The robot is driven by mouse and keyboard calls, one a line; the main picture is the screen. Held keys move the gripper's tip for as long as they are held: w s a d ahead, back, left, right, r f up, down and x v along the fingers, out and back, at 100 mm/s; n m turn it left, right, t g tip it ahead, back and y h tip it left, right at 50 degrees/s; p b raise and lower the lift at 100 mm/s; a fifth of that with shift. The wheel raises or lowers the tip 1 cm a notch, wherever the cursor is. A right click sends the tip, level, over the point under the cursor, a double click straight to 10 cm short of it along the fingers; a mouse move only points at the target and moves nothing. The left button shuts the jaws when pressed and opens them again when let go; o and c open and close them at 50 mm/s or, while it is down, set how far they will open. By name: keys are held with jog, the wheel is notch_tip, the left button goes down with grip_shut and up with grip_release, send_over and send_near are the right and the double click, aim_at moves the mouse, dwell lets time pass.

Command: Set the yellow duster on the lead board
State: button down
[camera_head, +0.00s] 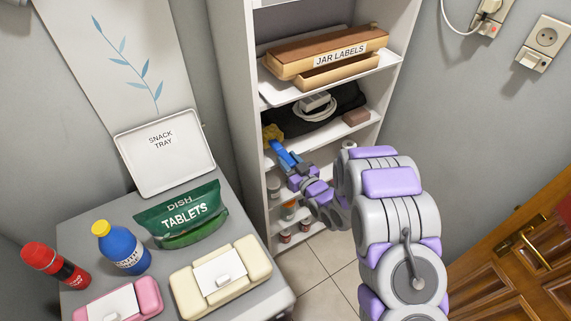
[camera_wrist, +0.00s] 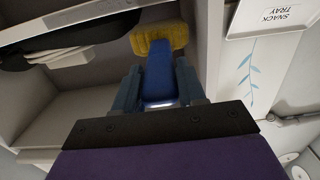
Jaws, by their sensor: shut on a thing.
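The yellow duster has a yellow head (camera_head: 272,132) and a blue handle. My gripper (camera_head: 290,163) is shut on the blue handle, at the left side of the open shelf unit. In the wrist view the handle lies between the two fingers (camera_wrist: 158,85), with the yellow head (camera_wrist: 158,40) beyond the fingertips. A black item with a white coiled lead (camera_head: 315,106) lies on the shelf behind and right of the duster. No board is labelled as the lead board. I cannot tell whether the duster touches the shelf.
A JAR LABELS box (camera_head: 335,58) fills the shelf above. A brown block (camera_head: 356,116) sits right on the duster-level shelf. Several jars stand on lower shelves.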

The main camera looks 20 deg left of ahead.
jog(key=shift+w+a, duration=0.45)
jog(key=shift+w, duration=0.45)
jog(key=shift+s+a+f+b, duration=0.15)
jog(key=shift+f+b, duration=0.45)
jog(key=shift+f, duration=1.3)
jog(key=c, duration=0.6)
grip_release()
jog(key=shift+r, duration=0.1)
jog(key=shift+c, duration=0.2)
jog(key=p+v, duration=0.1)
jog(key=v, duration=1)
jog(key=shift+s+d+p, duration=0.2)
jog(key=shift+d+p, duration=0.1)
jog(key=shift+d, duration=0.1)
jog(key=shift+w+r, duration=0.1)
